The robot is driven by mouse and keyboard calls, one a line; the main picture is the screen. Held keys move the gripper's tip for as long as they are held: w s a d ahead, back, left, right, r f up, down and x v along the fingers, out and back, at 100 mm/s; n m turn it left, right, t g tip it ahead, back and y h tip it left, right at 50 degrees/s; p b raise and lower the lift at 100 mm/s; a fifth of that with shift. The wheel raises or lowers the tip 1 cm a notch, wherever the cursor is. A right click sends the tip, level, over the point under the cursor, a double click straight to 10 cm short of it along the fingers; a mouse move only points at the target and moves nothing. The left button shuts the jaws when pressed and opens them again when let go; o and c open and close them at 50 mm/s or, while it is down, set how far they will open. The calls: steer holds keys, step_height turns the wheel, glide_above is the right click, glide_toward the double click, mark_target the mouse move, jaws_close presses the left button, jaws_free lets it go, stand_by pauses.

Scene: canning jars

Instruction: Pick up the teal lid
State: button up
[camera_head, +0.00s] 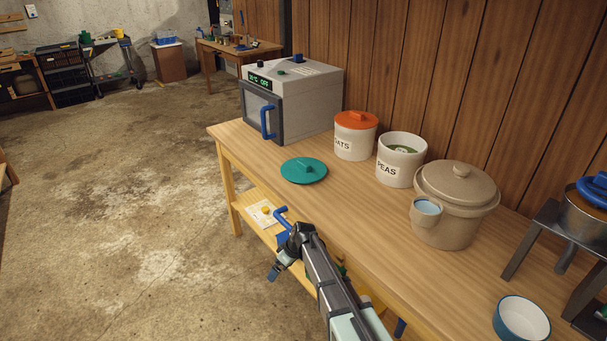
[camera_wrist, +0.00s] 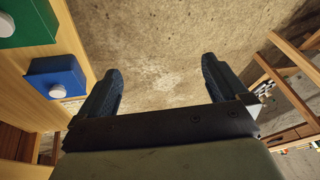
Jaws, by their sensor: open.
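The teal lid (camera_head: 304,171) is a flat round disc with a small raised knob. It lies on the wooden table (camera_head: 345,213), near its front edge, in front of the oats and peas jars. The white PEAS jar (camera_head: 399,160) stands open, with green contents showing. My gripper (camera_head: 277,254) is in front of the table edge, nearer the camera than the lid and apart from it. In the wrist view my gripper (camera_wrist: 160,68) is open, its dark blue fingers wide apart with only floor between them. The teal lid is not identifiable in that view.
The white OATS jar (camera_head: 355,136) wears an orange lid. A grey oven (camera_head: 291,99) with a blue handle stands behind the lid. A tan crock (camera_head: 455,207) and a bowl (camera_head: 521,320) stand to the right. Green and blue (camera_wrist: 57,77) blocks with white knobs show in the wrist view.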

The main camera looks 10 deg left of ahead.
steer(key=w+a+r+n+y, duration=0.1)
steer(key=w+a+r+n, duration=0.1)
steer(key=w+a+r, duration=0.3)
steer(key=w+a+r+n, duration=0.2)
steer(key=w+a+r, duration=0.1)
steer(key=a+r, duration=0.45)
steer(key=w+a+r+n, duration=0.2)
steer(key=w+r+n, duration=0.2)
steer(key=w+r, duration=0.55)
steer(key=n+h, duration=0.6)
steer(key=n, duration=0.1)
glide_toward(303, 163)
steer(key=f, duration=0.8)
steer(key=shift+w+d+f, duration=0.1)
steer(key=shift+d+f, duration=0.1)
steer(key=shift+f, duration=0.2)
steer(key=shift+c, duration=0.4)
steer(key=c, duration=1.3)
